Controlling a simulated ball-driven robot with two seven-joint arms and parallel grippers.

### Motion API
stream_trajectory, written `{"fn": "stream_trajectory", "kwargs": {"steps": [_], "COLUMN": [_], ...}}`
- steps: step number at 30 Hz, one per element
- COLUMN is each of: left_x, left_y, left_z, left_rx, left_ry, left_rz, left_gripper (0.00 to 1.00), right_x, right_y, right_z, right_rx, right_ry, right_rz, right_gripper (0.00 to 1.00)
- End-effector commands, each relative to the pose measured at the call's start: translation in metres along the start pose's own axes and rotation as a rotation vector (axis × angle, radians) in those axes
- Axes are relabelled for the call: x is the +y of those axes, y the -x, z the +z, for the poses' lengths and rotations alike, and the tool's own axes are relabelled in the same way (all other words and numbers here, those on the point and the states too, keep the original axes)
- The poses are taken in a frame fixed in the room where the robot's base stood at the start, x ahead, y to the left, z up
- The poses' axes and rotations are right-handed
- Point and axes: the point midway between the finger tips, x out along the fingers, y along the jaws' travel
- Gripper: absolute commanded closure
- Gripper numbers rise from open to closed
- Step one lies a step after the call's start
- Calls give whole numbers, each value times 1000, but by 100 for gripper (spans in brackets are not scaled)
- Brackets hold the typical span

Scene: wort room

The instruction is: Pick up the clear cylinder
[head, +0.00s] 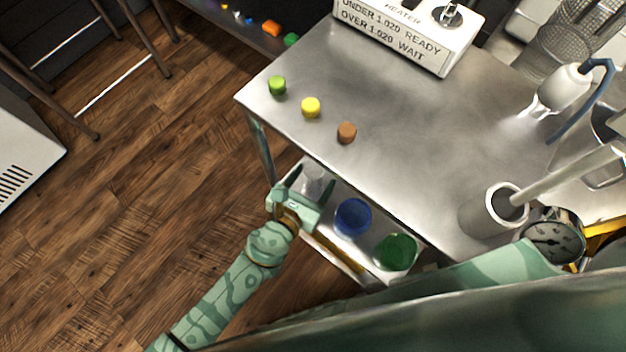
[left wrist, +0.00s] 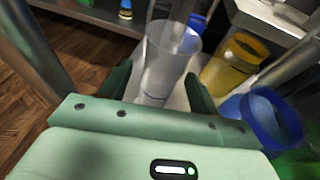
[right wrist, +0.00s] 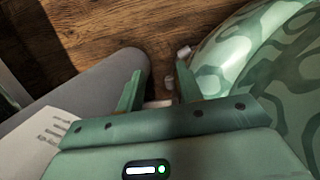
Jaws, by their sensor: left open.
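The clear cylinder (left wrist: 170,58) stands upright on a pale lower shelf, its open top facing my left wrist camera. In the head view the cylinder (head: 313,179) shows faintly at the jaws of my left gripper (head: 307,190). In the left wrist view that gripper (left wrist: 158,88) is open, with one finger on each side of the cylinder's lower part. I cannot tell whether either finger touches it. My right gripper (right wrist: 158,82) is open, far from the cylinder, and shows only in its own wrist view.
A yellow cylinder (left wrist: 231,64) and a blue cylinder (left wrist: 271,118) stand close right of the clear one. A green cylinder (head: 397,252) is further along the shelf. The steel table (head: 410,130) overhangs, with green (head: 277,86), yellow (head: 311,107) and brown (head: 346,132) pieces near its edge.

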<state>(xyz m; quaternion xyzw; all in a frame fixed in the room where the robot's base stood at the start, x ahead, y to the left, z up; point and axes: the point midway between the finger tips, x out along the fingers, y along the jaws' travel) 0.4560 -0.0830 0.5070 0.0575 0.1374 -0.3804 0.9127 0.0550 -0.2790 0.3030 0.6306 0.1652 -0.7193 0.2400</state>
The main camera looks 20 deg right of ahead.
Motion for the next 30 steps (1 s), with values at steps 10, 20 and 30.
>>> {"fn": "stream_trajectory", "kwargs": {"steps": [10,20,30], "left_x": [1,1,1], "left_y": [-26,-26,-26], "left_z": [0,0,2], "left_rx": [1,1,0], "left_ry": [1,1,0], "left_rz": [0,1,1], "left_gripper": [38,88,88], "right_x": [16,16,16], "right_y": [14,14,15], "right_z": [-21,-21,-22], "right_rx": [12,12,17], "right_ry": [26,26,24], "right_rz": [33,33,34], "right_gripper": [64,64,64]}}
